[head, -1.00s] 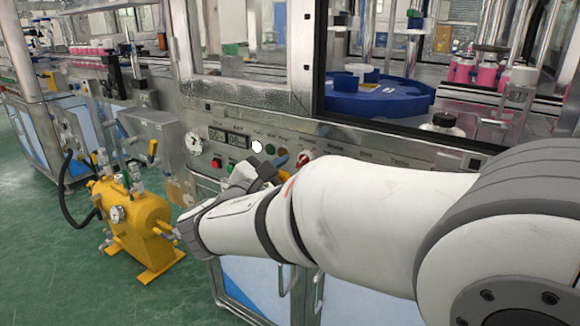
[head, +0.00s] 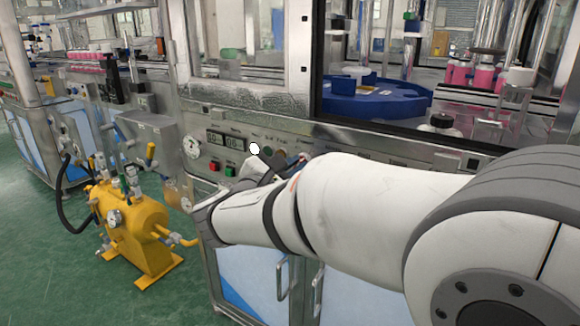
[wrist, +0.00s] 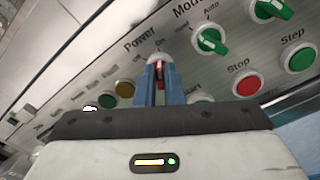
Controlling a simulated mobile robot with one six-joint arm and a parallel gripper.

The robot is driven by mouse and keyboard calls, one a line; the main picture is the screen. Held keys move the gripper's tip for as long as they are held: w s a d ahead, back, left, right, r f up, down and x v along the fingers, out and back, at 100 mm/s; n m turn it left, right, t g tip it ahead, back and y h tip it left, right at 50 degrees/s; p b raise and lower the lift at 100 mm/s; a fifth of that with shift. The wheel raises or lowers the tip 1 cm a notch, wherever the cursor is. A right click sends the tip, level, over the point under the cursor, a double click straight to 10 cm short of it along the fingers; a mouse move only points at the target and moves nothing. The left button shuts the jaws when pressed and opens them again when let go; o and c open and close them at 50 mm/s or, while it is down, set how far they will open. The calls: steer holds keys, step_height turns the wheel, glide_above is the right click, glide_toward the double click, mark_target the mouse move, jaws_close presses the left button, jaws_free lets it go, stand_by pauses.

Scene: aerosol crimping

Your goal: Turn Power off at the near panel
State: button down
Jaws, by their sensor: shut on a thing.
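The Power switch (wrist: 158,62) shows in the wrist view as a red knob with a pale rim, under the word "Power" on the near panel (wrist: 108,74). My gripper (wrist: 160,73) has its two blue fingers closed on this knob, one on each side. The fingers hide most of the knob, so its exact setting cannot be read. In the head view my arm reaches to the panel front (head: 205,150), and its wrist hides most of the fingers and the switch.
In the wrist view a green Mode selector (wrist: 209,40) sits just right of the fingers, with a red Stop button (wrist: 246,85) below it. Amber (wrist: 125,88) and green lamps lie to the left. A yellow tank (head: 140,232) stands on the floor at left.

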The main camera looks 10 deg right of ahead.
steer(key=n+p, duration=0.2)
steer(key=p, duration=0.1)
steer(key=n+p, duration=0.2)
steer(key=p, duration=0.2)
steer(key=n+p, duration=0.2)
steer(key=p, duration=0.2)
steer(key=shift+w+a+r+n, duration=0.1)
steer(key=shift+r+n, duration=0.2)
steer(key=shift+r, duration=0.1)
steer(key=n+p, duration=0.1)
steer(key=p, duration=0.1)
steer(key=n+p, duration=0.3)
steer(key=p, duration=0.2)
steer(key=shift+f, duration=0.25)
steer(key=shift+w+a+f+n+p, duration=0.1)
steer(key=shift+f+n+p, duration=0.05)
steer(key=shift+n+p, duration=0.55)
steer(key=shift+f, duration=0.1)
steer(key=c, duration=1.5)
jaws_free()
steer(key=shift+c, duration=0.2)
